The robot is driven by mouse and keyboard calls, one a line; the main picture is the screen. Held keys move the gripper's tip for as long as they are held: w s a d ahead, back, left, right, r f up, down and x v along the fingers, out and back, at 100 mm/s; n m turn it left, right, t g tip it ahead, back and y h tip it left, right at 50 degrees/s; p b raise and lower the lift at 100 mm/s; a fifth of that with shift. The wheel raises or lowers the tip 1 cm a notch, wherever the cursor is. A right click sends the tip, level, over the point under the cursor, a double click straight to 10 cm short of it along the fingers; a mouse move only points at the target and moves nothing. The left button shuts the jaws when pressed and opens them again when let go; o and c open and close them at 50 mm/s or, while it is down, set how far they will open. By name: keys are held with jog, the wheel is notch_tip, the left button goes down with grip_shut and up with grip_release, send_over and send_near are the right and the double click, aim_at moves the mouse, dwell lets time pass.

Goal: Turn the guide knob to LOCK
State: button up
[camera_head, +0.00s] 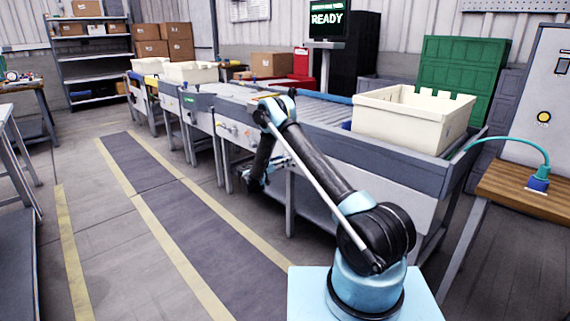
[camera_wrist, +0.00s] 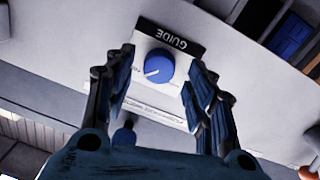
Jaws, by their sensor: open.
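The guide knob (camera_wrist: 158,66) is a round blue knob with a white pointer line, on a pale plate under a black GUIDE label (camera_wrist: 170,38). The label reads upside down in the wrist view. My gripper (camera_wrist: 162,82) is open, with one black finger on each side of the knob. I cannot tell whether the fingers touch it. The LOCK marking is not readable. In the head view, the arm reaches to the conveyor's side panel (camera_head: 237,130), and the knob is hidden there.
A cream tote (camera_head: 415,122) sits on the near end of the conveyor. A wooden table (camera_head: 510,193) with a blue plug (camera_head: 538,184) stands at the right. The floor lane (camera_head: 170,190) left of the conveyor is clear.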

jog(key=shift+w+d, duration=0.45)
jog(key=shift+d, duration=0.1)
jog(key=shift+c, duration=0.5)
jog(key=c, duration=1)
jog(key=shift+o, duration=0.2)
jog(key=shift+n, duration=0.3)
jog(key=shift+a+f+n+t, duration=0.1)
jog(key=shift+n+t, duration=0.2)
jog(key=shift+n, duration=4.2)
jog(key=shift+a+f+n+t, duration=0.1)
jog(key=shift+n+t, duration=0.2)
jog(key=shift+n, duration=4.2)
